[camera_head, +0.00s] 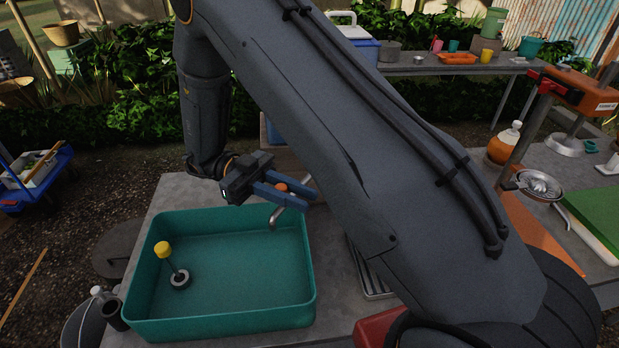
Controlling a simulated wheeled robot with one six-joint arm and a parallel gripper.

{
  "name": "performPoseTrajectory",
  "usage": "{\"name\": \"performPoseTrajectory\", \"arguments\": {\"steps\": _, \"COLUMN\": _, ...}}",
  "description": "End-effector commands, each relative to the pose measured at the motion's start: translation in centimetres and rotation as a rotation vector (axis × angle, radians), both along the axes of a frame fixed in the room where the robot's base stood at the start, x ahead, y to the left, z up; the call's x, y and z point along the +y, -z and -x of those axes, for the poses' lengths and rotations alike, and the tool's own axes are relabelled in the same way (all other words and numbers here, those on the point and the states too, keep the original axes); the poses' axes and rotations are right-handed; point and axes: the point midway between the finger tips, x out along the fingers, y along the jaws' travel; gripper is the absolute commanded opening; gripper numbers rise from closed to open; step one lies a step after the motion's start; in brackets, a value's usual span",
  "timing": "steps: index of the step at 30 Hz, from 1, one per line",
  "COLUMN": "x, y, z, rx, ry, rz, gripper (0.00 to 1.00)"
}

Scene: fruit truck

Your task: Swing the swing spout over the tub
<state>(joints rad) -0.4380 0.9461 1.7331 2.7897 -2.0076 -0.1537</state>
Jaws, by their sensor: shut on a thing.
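My gripper (291,196) is shut on the swing spout (275,216) at the back right of the tub. The spout is a bent grey metal pipe, and its curved end hangs at the tub's back rim, near the right corner. A small orange part (281,187) shows between the blue fingers. The spout's base is hidden behind my arm. The tub (215,325) is a teal rectangular basin on the grey counter. A yellow-topped stopper (163,249) with a dark ring base stands inside it, at the left.
My arm crosses the middle of the view and hides much of the counter (178,188). A metal rack (367,270) lies right of the tub. A hanging scale (575,90), a round pan (537,184) and a green board (597,222) are at the right. A dark cup (113,312) stands by the tub's front left corner.

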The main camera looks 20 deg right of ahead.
Motion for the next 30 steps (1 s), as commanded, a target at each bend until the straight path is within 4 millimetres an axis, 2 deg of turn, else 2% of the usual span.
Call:
{"name": "performPoseTrajectory", "arguments": {"steps": 14, "x": 0.5, "y": 0.0, "z": 0.4, "rx": 0.001, "ry": 0.004, "rz": 0.001, "gripper": 0.0}}
{"name": "performPoseTrajectory", "arguments": {"steps": 15, "x": 0.5, "y": 0.0, "z": 0.4, "rx": 0.001, "ry": 0.004, "rz": 0.001, "gripper": 0.26}}
{"name": "performPoseTrajectory", "arguments": {"steps": 17, "x": 0.5, "y": 0.0, "z": 0.4, "rx": 0.001, "ry": 0.003, "rz": 0.001, "gripper": 0.36}}
{"name": "performPoseTrajectory", "arguments": {"steps": 18, "x": 0.5, "y": 0.0, "z": 0.4, "rx": 0.001, "ry": 0.003, "rz": 0.001, "gripper": 0.38}}
{"name": "performPoseTrajectory", "arguments": {"steps": 24, "x": 0.5, "y": 0.0, "z": 0.4, "rx": 0.001, "ry": 0.002, "rz": 0.001, "gripper": 0.37}}
{"name": "performPoseTrajectory", "arguments": {"steps": 30, "x": 0.6, "y": -1.0, "z": -0.3, "rx": -0.074, "ry": -0.038, "rz": 0.018, "gripper": 0.03}}
